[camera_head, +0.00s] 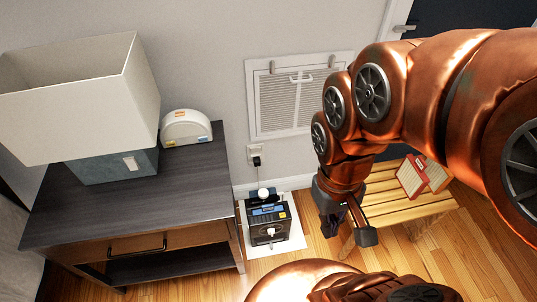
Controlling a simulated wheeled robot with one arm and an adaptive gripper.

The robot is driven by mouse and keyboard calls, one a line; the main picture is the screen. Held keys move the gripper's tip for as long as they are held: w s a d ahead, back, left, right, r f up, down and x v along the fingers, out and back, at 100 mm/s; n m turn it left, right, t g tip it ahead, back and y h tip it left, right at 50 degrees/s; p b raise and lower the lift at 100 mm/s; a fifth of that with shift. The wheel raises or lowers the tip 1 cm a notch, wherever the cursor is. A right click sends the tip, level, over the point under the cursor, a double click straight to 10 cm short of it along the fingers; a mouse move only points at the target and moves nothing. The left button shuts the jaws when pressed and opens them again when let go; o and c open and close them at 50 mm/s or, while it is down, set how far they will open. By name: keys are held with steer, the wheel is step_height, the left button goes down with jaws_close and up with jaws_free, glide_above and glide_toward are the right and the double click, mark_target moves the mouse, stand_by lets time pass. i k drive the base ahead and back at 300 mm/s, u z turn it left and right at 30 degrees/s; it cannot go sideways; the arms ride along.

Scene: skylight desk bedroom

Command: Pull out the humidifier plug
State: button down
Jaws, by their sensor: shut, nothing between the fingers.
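A black plug (257,161) sits in the white wall outlet (254,151), right of the dark cabinet. A thin cord hangs from the plug toward a black boxy device (268,228) with a white round top piece, which looks like the humidifier. The device stands on a white mat (291,241) on the floor. My gripper (362,234) is shut and empty. It is to the right of the device and lower in the picture than the plug, apart from both. My arm comes in from the right.
A dark cabinet (190,190) on the left bears a lamp (85,100) and a white rounded device (186,128). A wall vent (290,92) is above the outlet. A wooden bench (385,190) with a red-and-cream object (411,179) stands behind my gripper.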

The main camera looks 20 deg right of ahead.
mark_target(257, 160)
steer(key=u, duration=3.05)
steer(key=k, duration=1.85)
steer(key=z, duration=0.7)
